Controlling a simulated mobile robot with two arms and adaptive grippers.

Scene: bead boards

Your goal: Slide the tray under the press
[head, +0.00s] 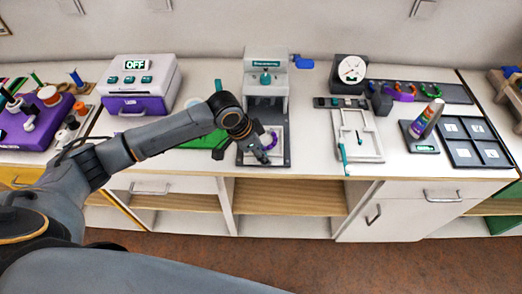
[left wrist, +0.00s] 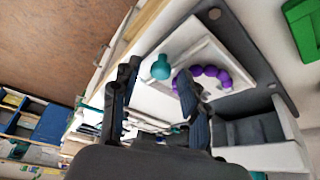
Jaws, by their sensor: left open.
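The press (head: 266,85) is a grey-white stand with a teal knob and a dark base plate, which also shows in the left wrist view (left wrist: 262,62). The white tray (left wrist: 205,52) lies on the front of that plate, holding an arc of purple beads (left wrist: 205,77). A teal knob (left wrist: 161,67) stands at the tray's near side. My left gripper (head: 242,153) is low at the front of the press. In the left wrist view its open fingers (left wrist: 158,85) spread near the knob, with nothing visibly held. The arm and fingers hide part of the tray. My right gripper is not in view.
A white-purple machine marked OFF (head: 140,85) stands left on the counter. A green mat (head: 203,140) lies beside the press. Right are a white sliding frame (head: 372,148), a dial gauge (head: 350,70), and a dark sectioned tray (head: 476,161). The counter's front edge is close.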

